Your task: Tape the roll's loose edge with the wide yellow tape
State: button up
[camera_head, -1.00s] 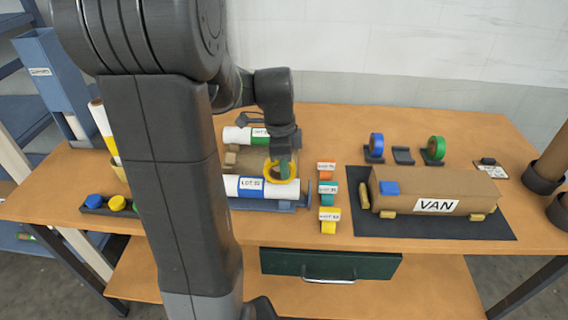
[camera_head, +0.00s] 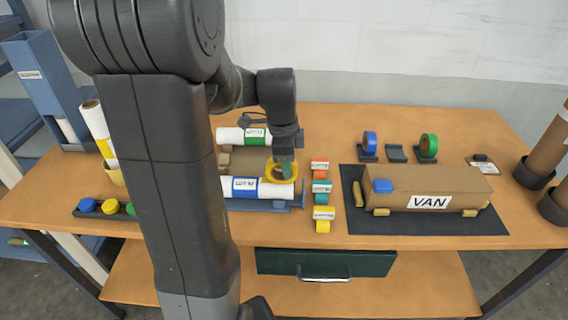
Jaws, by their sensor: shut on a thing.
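My gripper (camera_head: 285,160) is shut on the yellow tape (camera_head: 282,171), a wide ring hanging from the jaws. It is just above the right part of the front white roll (camera_head: 274,190), which has a blue band and a LOT label and lies in a blue-grey cradle (camera_head: 284,208). I cannot tell whether the tape touches the roll. The roll's left end is hidden by my arm, and its loose edge cannot be made out. A second white roll (camera_head: 231,135) with a green band lies behind.
Orange, teal and yellow labelled pieces (camera_head: 321,188) stand right of the cradle. Blue tape (camera_head: 370,142) and green tape (camera_head: 428,147) stand on holders, with an empty holder (camera_head: 396,154) between. A cardboard VAN box (camera_head: 440,185) lies on a dark mat (camera_head: 410,222).

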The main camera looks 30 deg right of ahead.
jog(key=shift+s+d, duration=0.15)
jog(key=shift+d, duration=0.05)
dwell(0.3)
jog(key=shift+s+d, duration=0.25)
jog(key=shift+d, duration=0.15)
jog(key=shift+s+d+f, duration=0.1)
jog(key=shift+s+d, duration=0.2)
jog(key=shift+d, duration=0.15)
dwell(0.5)
jog(key=shift+r+p, duration=2.45)
jog(key=shift+r, duration=0.65)
jog(key=shift+f, duration=0.1)
